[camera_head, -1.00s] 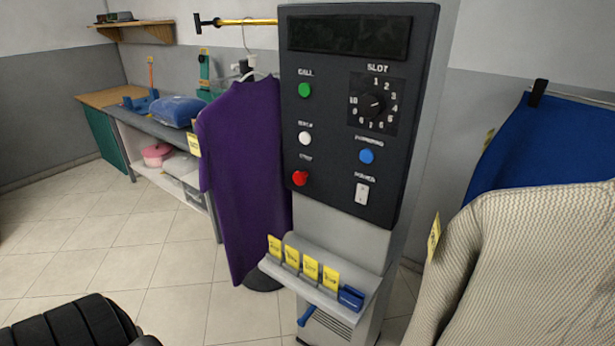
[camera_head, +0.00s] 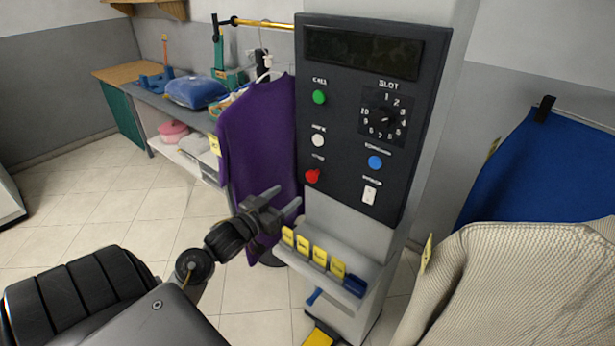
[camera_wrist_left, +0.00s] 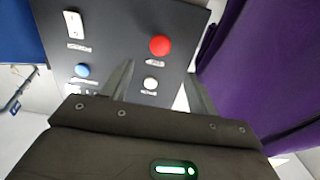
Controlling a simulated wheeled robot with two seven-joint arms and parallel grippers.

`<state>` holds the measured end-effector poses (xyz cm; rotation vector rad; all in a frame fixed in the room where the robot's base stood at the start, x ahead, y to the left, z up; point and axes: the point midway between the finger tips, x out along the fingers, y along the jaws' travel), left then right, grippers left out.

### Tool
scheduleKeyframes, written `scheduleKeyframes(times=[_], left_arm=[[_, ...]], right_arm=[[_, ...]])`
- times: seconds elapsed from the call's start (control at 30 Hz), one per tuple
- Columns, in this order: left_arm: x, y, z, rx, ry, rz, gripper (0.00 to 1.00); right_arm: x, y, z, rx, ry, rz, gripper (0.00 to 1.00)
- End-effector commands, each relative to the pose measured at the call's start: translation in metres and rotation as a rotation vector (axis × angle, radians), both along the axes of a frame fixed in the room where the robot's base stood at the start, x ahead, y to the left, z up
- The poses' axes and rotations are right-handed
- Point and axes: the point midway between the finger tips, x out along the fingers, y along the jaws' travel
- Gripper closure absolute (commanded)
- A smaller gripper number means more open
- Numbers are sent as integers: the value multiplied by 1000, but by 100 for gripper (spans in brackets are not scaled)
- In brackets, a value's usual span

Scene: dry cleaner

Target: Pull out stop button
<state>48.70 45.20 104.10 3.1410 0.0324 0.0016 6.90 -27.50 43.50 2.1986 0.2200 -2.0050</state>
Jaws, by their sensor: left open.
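The red stop button (camera_head: 312,176) sits at the lower left of the dark control panel (camera_head: 345,150). It also shows in the left wrist view (camera_wrist_left: 160,44), upper middle, beyond the fingertips. My left gripper (camera_head: 286,202) is open and empty, below and left of the red button in the head view, apart from it. In the left wrist view its two fingers (camera_wrist_left: 158,82) point toward the panel, with the white button (camera_wrist_left: 150,83) showing between them. My right gripper is not in view.
A purple garment (camera_head: 258,140) hangs close left of the panel. A ledge with yellow tags (camera_head: 319,257) juts out below it. A knitted beige garment (camera_head: 530,270) and a blue one (camera_head: 545,170) hang at right. Other controls include a green button (camera_head: 319,97) and a blue button (camera_head: 375,162).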

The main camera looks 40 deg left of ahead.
Motion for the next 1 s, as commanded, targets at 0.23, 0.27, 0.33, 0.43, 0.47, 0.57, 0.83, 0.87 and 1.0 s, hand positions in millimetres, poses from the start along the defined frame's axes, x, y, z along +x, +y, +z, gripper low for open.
scheduleKeyframes(times=[0.23,0.27,0.33,0.43,0.47,0.57,0.83,0.87,1.0], left_arm=[[15,1,2,-1,-3,2,41],[19,1,2,-2,-2,2,41],[32,1,3,-2,-2,1,41],[51,2,3,-2,-2,3,41],[57,2,3,-2,-2,2,41],[75,3,2,-3,-1,3,41],[105,3,0,0,0,2,41],[106,3,0,0,0,2,41],[108,3,-1,1,1,2,41]], right_arm=[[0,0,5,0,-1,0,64],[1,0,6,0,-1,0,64],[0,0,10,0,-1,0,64],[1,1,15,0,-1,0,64],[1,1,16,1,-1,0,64],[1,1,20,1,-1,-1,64],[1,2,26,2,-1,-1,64],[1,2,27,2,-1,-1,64],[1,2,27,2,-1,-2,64]])
